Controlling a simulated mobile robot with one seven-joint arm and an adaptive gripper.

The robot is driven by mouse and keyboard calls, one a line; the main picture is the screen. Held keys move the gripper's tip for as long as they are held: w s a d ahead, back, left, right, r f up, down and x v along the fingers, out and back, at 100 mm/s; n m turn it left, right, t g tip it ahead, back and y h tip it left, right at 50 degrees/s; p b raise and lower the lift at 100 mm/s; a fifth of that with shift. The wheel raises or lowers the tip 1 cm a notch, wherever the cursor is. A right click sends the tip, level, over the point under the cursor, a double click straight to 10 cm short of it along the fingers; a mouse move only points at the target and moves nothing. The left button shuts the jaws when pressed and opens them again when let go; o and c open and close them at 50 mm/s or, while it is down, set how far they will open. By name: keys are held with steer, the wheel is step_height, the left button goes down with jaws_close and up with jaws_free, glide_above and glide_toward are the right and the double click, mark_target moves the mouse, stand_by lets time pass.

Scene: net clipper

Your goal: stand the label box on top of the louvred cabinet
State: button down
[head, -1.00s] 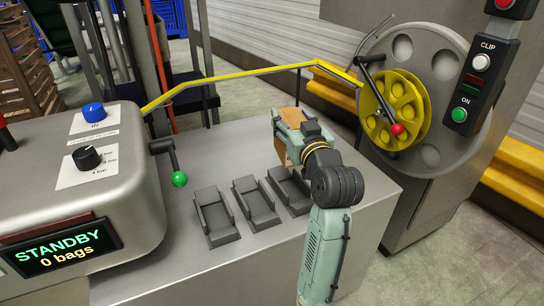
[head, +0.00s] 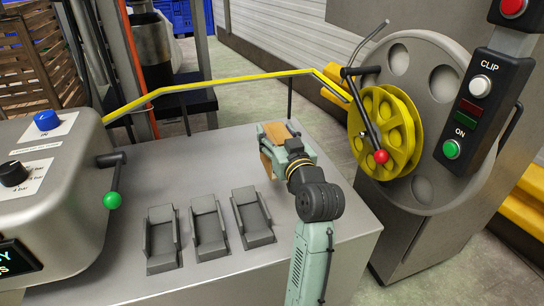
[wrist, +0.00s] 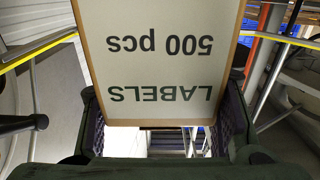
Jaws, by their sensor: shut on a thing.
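The label box is a brown cardboard box with a white face; its brown edge (head: 293,128) shows between my gripper's fingers in the head view. In the wrist view the box (wrist: 160,60) fills the upper middle, its "LABELS 500 pcs" print upside down. My gripper (head: 277,148) is shut on it, with one finger at each side in the wrist view. The gripper is over the back right part of the steel bench; the gap beneath the box cannot be judged. I cannot make out a louvred cabinet for certain in either view.
The steel bench (head: 300,238) carries several grey cradles (head: 209,228) and a console with a green-knobbed lever (head: 112,200). A yellow rail (head: 225,80) crosses behind my gripper. A yellow reel (head: 385,130) with a red-knobbed crank stands at right. Floor shows behind the bench.

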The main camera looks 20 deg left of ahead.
steer(key=shift+w+d+f, duration=0.1)
steer(key=shift+d+f, duration=0.05)
steer(key=shift+f, duration=2.35)
steer(key=shift+f, duration=0.1)
steer(key=c, duration=0.6)
jaws_free()
steer(key=shift+p+v, duration=0.7)
steer(key=shift+v, duration=5.25)
